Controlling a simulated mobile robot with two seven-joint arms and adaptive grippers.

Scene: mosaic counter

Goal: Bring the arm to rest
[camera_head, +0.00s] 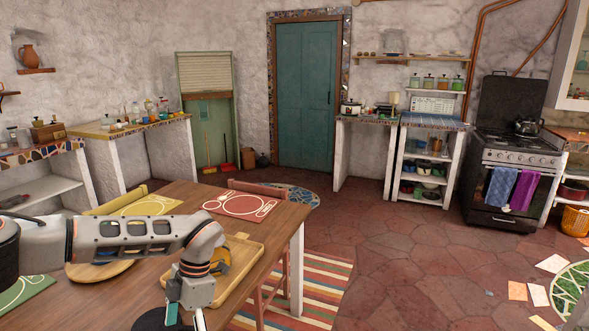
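My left arm comes in from the left over the wooden table (268,224). It bends down at the wrist, and my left gripper (187,308) points downward at the bottom edge of the picture. Its fingertips are cut off by the frame, so whether it is open or shut, or holds anything, is hidden. The gripper is in front of a yellow wooden tray (250,259) that has a yellow-orange object (220,262) in it, partly hidden by my wrist. My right gripper is not in view.
A red placemat (240,204) and a yellow one (145,206) lie at the table's far side. A round board (100,272) is partly under my arm. A striped rug (310,285) lies beside the table. The stove (510,165) is at the right, with open tiled floor (400,250) between.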

